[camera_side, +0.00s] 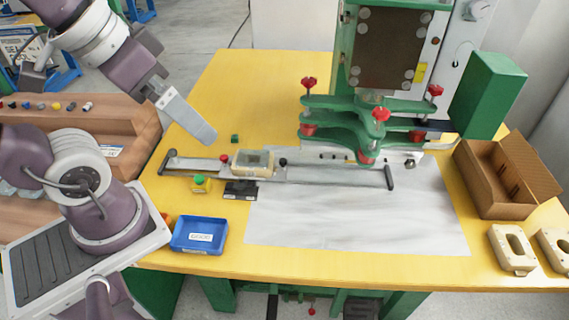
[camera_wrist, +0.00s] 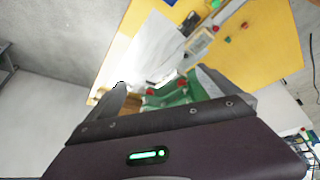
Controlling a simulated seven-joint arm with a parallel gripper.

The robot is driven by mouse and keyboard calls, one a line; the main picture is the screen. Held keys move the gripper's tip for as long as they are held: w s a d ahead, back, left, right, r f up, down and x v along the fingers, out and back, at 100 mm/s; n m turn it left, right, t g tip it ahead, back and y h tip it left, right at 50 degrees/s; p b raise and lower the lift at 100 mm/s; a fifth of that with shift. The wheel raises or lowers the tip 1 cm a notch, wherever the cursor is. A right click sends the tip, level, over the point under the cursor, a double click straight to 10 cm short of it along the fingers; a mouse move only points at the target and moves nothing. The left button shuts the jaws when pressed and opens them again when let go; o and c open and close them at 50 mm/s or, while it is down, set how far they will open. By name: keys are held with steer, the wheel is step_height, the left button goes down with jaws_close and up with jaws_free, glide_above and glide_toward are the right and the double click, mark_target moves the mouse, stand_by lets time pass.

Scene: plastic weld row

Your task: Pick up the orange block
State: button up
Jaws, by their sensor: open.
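A small orange piece, which looks like the orange block (camera_side: 167,219), sits on the yellow table just left of the blue tray (camera_side: 199,235), partly hidden by my arm's base in the side view. My gripper (camera_side: 200,122) is raised above the table's back left part, well apart from the orange piece. In the wrist view, my gripper (camera_wrist: 163,90) shows two fingers spread apart with nothing held between them. I cannot pick out the orange block for sure in the wrist view.
A green block (camera_side: 235,139) lies behind the metal rail (camera_side: 330,175). The green welding machine (camera_side: 350,125) and an open cardboard box (camera_side: 500,185) occupy the right. A white sheet (camera_side: 350,215) covers the front middle.

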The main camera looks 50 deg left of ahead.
steer(key=shift+s+d+f+m, duration=0.15)
steer(key=shift+s+f+m, duration=0.15)
steer(key=shift+s, duration=0.15)
steer(key=c, duration=1.1)
steer(key=shift+o, duration=0.2)
